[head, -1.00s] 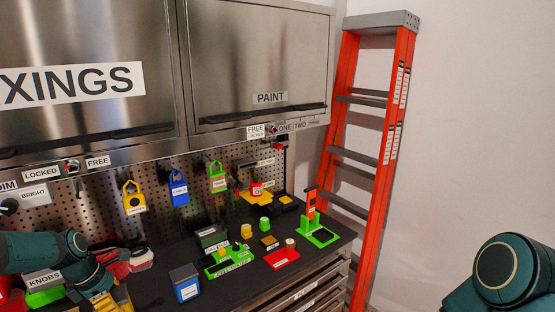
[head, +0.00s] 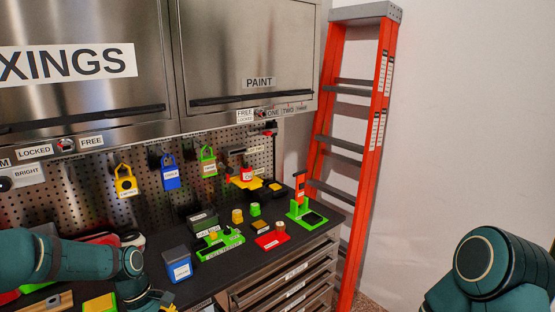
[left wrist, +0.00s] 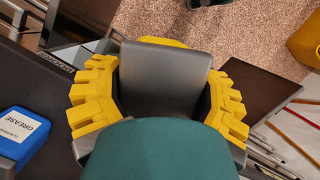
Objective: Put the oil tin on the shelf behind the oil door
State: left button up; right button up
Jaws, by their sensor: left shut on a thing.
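My left gripper (left wrist: 160,100) has yellow ridged fingers on either side of a dark grey block with a yellow edge behind it. I take this block to be the oil tin (left wrist: 165,65); no label on it shows. In the head view my left arm comes in at the lower left over the bench, and what it holds is not clear there. No door marked oil is in view; the doors that show read "XINGS" and PAINT (head: 255,50), and both are shut. My right gripper is out of view; only part of my right arm shows.
A blue grease tin (head: 178,265) stands on the dark bench near my left arm; it also shows in the left wrist view (left wrist: 22,140). Padlocks hang on the pegboard (head: 95,185). Green and red holders crowd the bench. An orange ladder (head: 345,150) leans at the right.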

pick_arm(q)
jog(key=s+d+f+m+g+y+b, duration=0.2)
jog(key=s+d+f+m+y+b, duration=0.1)
jog(key=d+f+m, duration=0.5)
jog(key=s+d+m+b, duration=0.1)
jog(key=s+d+m, duration=0.1)
jog(key=m, duration=0.3)
jog(key=shift+d+f, duration=0.25)
jog(key=shift+d, duration=0.4)
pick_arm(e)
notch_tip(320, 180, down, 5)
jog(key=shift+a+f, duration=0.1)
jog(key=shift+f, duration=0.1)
pick_arm(q)
jog(key=shift+d, duration=0.1)
jog(key=shift+s, duration=0.1)
